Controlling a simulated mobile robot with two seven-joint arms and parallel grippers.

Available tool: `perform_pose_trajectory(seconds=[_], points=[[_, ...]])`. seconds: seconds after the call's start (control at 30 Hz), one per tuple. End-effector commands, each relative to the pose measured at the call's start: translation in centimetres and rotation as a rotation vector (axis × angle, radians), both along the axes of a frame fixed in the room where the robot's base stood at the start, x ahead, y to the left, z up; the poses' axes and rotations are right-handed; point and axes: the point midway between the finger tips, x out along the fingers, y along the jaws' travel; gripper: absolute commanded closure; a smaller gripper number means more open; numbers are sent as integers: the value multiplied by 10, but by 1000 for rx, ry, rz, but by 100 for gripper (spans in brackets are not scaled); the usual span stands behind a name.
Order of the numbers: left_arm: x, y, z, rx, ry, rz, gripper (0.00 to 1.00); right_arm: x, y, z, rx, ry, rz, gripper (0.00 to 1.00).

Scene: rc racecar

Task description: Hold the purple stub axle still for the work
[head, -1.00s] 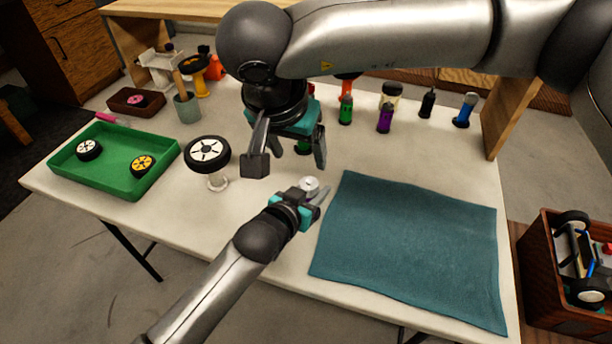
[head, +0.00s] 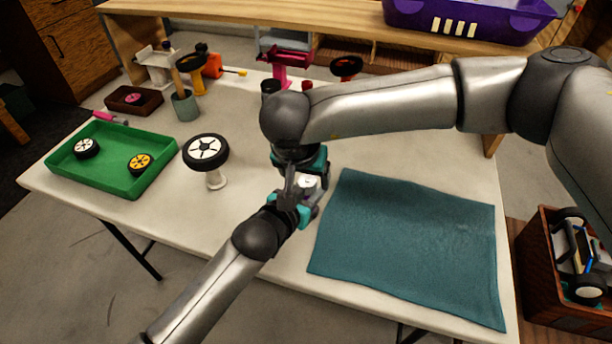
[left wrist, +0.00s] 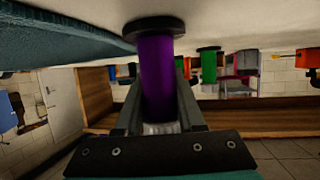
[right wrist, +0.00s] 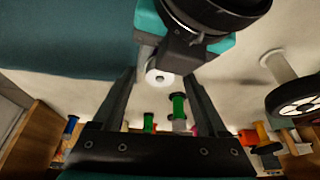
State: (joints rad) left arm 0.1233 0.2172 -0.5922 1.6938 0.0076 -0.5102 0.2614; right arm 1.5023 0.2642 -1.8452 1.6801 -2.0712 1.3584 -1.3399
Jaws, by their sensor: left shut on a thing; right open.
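The purple stub axle (left wrist: 157,80) stands upright between my left gripper's fingers in the left wrist view, with a dark flange at one end and a pale end at the other. In the head view my left gripper (head: 304,196) is shut on it over the table, left of the teal mat; only its white end (head: 308,182) shows clearly. That white end also shows in the right wrist view (right wrist: 160,77). My right gripper (head: 306,176) is open just above the axle, with its fingers apart on either side of the white end in its own view. Its fingertips are partly hidden in the head view.
A wheel (head: 206,151) sits on a white stand to the left. A green tray (head: 120,185) with two wheels is farther left. The teal mat (head: 410,245) lies clear on the right. A wooden crate (head: 545,300) holding a car stands beyond the right edge.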

Motion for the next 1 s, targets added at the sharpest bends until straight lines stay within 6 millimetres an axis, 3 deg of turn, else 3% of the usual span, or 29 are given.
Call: perform_pose_trajectory(seconds=[0.27, 0.9, 1.0], points=[[0, 0, 1, 0, -1, 0, 100, 0, 0, -1, 0, 0, 0, 25], [0, 0, 0, 0, -1, 0, 100, 0, 0, -1, 0, 0, -1, 97], [0, 0, 0, 0, -1, 0, 100, 0, 0, 0, 0, 0, -1, 100]])
